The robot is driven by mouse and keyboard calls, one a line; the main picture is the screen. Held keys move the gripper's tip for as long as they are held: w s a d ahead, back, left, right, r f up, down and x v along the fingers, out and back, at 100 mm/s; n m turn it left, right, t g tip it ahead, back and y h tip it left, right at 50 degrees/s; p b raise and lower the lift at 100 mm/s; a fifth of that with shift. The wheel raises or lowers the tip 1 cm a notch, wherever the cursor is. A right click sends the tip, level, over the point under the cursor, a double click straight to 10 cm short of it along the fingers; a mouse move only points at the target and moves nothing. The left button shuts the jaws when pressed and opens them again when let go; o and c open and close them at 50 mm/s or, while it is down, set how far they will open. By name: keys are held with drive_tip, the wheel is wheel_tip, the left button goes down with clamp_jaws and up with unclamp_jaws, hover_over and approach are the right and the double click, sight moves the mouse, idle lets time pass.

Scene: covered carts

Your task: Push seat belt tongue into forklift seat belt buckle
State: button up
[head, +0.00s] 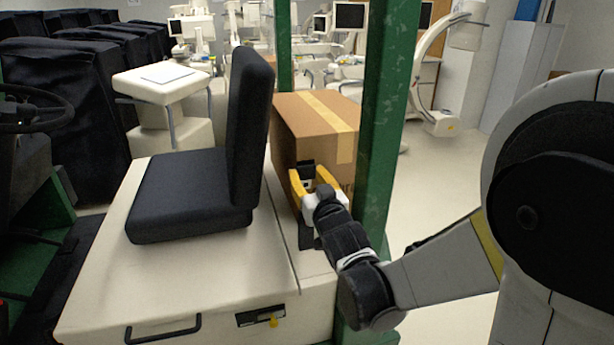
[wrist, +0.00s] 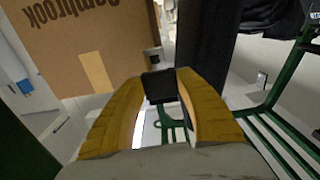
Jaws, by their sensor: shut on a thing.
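My gripper (head: 307,176), with yellow fingers, is beside the black forklift seat (head: 190,194), between its backrest and the green post. In the wrist view, my gripper (wrist: 163,80) is shut on a small black piece (wrist: 160,87), which looks like the seat belt tongue. A dark piece also shows between the fingers in the head view (head: 307,171). An upright black part (head: 305,238) stands on the cream housing just below my gripper; it may be the buckle, but its slot is not visible. I cannot tell whether the two touch.
A cardboard box (head: 301,118) stands close behind my gripper and fills the upper left of the wrist view (wrist: 88,38). A green post (head: 385,120) rises just right of my gripper. The cream seat housing (head: 190,288) has a handle and a yellow knob. Covered carts stand at left.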

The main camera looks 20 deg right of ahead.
drive_tip(key=shift+f+b, duration=2.45)
drive_tip(key=shift+f, duration=0.4)
drive_tip(key=shift+f+b, duration=2)
drive_tip(key=shift+b, duration=0.05)
drive_tip(key=shift+w+r, duration=0.1)
drive_tip(key=shift+r, duration=0.1)
drive_tip(key=shift+w+r+p, duration=0.1)
drive_tip(key=shift+r+p, duration=0.5)
drive_tip(key=shift+p, duration=0.05)
drive_tip(key=shift+c, duration=0.8)
drive_tip(key=shift+r+p, duration=0.7)
drive_tip(key=shift+r, duration=0.25)
drive_tip(key=shift+f+b, duration=0.1)
drive_tip(key=shift+b, duration=0.3)
drive_tip(key=shift+f+b, duration=0.75)
drive_tip(key=shift+f, duration=0.1)
